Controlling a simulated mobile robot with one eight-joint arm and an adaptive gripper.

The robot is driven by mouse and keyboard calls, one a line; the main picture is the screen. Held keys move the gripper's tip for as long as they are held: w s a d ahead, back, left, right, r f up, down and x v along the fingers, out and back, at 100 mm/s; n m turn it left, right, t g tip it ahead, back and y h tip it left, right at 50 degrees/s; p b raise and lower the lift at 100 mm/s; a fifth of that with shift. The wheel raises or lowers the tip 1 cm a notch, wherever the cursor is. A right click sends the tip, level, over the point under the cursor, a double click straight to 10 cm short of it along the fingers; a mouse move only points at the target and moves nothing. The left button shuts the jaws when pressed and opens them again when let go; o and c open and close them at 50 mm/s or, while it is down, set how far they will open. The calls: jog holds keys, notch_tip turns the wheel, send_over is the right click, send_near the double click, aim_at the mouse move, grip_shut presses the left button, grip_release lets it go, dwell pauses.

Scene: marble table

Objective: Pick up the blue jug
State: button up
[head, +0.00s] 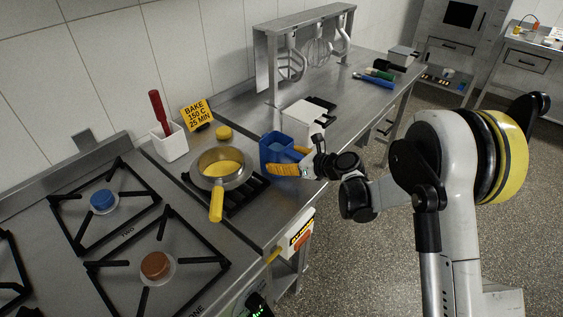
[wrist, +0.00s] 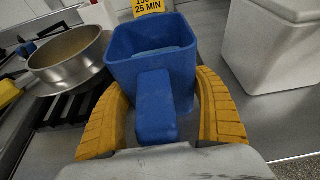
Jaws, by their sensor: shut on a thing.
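The blue jug (head: 275,148) is on the steel counter side of the kitchen, just right of a pan, in the head view. In the wrist view the blue jug (wrist: 152,50) fills the middle, open side up, with its handle towards me. My gripper (head: 289,165) reaches it from the right, and its yellow fingers also show in the wrist view (wrist: 160,118). The fingers are shut on the jug's handle, one on each side. Whether the jug's base touches the counter is hidden.
A pan (head: 221,170) with a yellow handle sits on a black grate left of the jug. A white box (head: 303,122) stands close behind the jug. A white pot (head: 170,143) with a red-handled tool and a yellow sign (head: 197,115) stand farther left.

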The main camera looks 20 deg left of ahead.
aim_at(287, 148)
notch_tip(287, 148, up, 5)
jog(key=shift+f+p, duration=0.2)
jog(key=shift+p, duration=0.9)
jog(key=w+d+r+p, duration=0.1)
jog(key=d+r+p, duration=0.2)
jog(key=d+r, duration=0.3)
jog(key=d, duration=0.5)
jog(key=shift+d+r, duration=0.2)
jog(key=shift+d, duration=0.1)
jog(key=shift+w, duration=0.1)
jog(key=o, duration=0.4)
jog(key=shift+c, duration=0.9)
